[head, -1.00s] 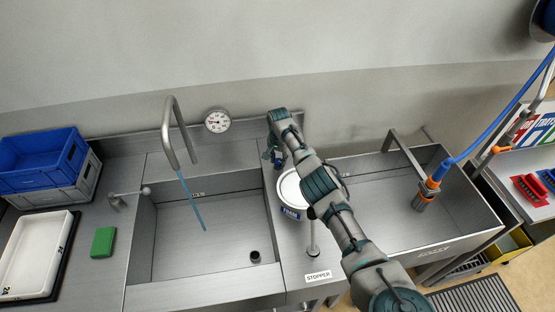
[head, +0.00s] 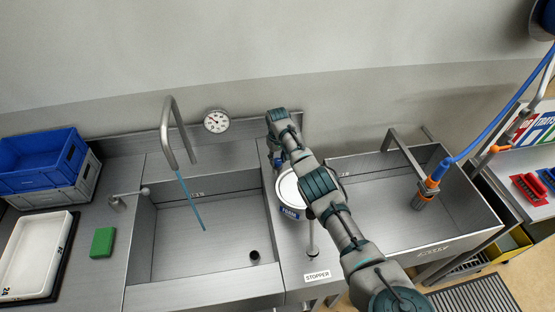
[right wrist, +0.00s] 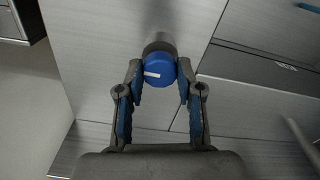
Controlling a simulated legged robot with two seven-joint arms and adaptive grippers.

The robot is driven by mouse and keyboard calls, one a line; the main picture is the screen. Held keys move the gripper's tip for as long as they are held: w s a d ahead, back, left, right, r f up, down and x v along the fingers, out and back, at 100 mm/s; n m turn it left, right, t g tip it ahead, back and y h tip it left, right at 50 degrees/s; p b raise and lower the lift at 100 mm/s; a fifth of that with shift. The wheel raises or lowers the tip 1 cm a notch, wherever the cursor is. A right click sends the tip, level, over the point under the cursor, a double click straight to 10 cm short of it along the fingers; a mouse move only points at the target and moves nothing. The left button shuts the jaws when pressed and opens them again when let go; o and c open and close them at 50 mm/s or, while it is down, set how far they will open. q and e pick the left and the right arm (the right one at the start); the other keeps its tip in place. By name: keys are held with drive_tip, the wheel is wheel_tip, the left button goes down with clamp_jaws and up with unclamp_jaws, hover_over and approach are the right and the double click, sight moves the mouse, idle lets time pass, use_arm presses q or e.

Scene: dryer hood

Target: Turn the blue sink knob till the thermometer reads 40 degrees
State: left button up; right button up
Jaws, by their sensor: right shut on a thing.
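The blue knob (right wrist: 159,70) has a white pointer line and sits between the fingers of my right gripper (right wrist: 160,88) in the right wrist view. The gripper is shut on the knob. In the head view my right gripper (head: 278,157) is at the back ledge between the two basins, and my arm hides most of the knob. The tap (head: 172,130) runs a thin blue stream into the left basin (head: 205,235). My left gripper is out of view.
A white tub (head: 288,188) stands under my right arm, by the stopper lever (head: 312,240). The right basin (head: 390,205) holds a blue-hosed sprayer (head: 428,188). Blue and grey crates (head: 40,160), a white tray (head: 32,255) and a green sponge (head: 102,242) are at left.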

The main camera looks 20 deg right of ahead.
sight(277, 159)
drive_tip(key=shift+w+r+n, duration=0.15)
drive_tip(key=shift+n, duration=0.75)
drive_tip(key=o, duration=0.9)
drive_tip(key=shift+o, duration=1.3)
drive_tip(key=shift+w+f, duration=0.2)
drive_tip(key=shift+f, duration=0.05)
wheel_tip(277, 159, up, 12)
drive_tip(key=shift+w+f, duration=0.1)
